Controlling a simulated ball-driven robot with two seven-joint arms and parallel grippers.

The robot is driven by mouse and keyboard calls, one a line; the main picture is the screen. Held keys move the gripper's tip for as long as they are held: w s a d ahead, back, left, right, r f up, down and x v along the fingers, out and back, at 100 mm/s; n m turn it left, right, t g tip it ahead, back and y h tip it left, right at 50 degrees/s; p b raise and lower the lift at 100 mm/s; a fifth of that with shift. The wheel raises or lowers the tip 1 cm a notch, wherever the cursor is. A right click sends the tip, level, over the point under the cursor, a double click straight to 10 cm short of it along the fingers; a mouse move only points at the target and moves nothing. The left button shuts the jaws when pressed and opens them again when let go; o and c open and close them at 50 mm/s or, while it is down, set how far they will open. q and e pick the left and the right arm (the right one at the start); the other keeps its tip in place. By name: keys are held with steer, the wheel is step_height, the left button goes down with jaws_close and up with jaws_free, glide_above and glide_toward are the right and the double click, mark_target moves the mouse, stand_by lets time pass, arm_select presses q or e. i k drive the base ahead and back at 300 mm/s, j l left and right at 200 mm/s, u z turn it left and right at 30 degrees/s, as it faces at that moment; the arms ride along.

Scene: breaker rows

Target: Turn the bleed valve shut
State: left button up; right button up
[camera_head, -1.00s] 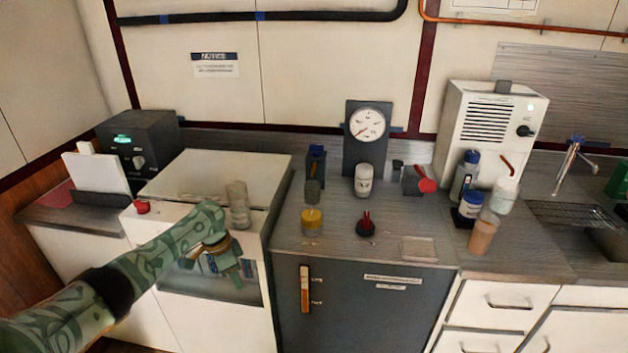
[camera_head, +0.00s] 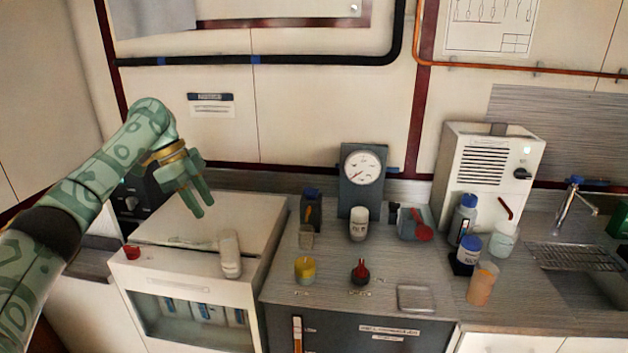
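Two red-handled parts stand on the counter. One is a small black knob with an upright red handle (camera_head: 360,271) at the front. The other is a grey block with a red lever (camera_head: 423,231) behind it to the right. No readable label shows which is the bleed valve. A round white gauge (camera_head: 364,168) on a dark panel stands behind them. My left gripper (camera_head: 204,208) is raised over the white cabinet at the left, well away from both red handles. Its fingers look apart, with nothing between them. My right gripper is out of view.
A yellow-topped jar (camera_head: 305,270), a white jar (camera_head: 358,224) and a clear square dish (camera_head: 415,298) stand near the red handles. A translucent cylinder (camera_head: 230,254) stands on the white cabinet (camera_head: 205,218). Bottles, a white vented box (camera_head: 487,175) and a sink are at right.

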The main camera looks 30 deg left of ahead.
mark_target(311, 194)
steer(key=i, duration=1.3)
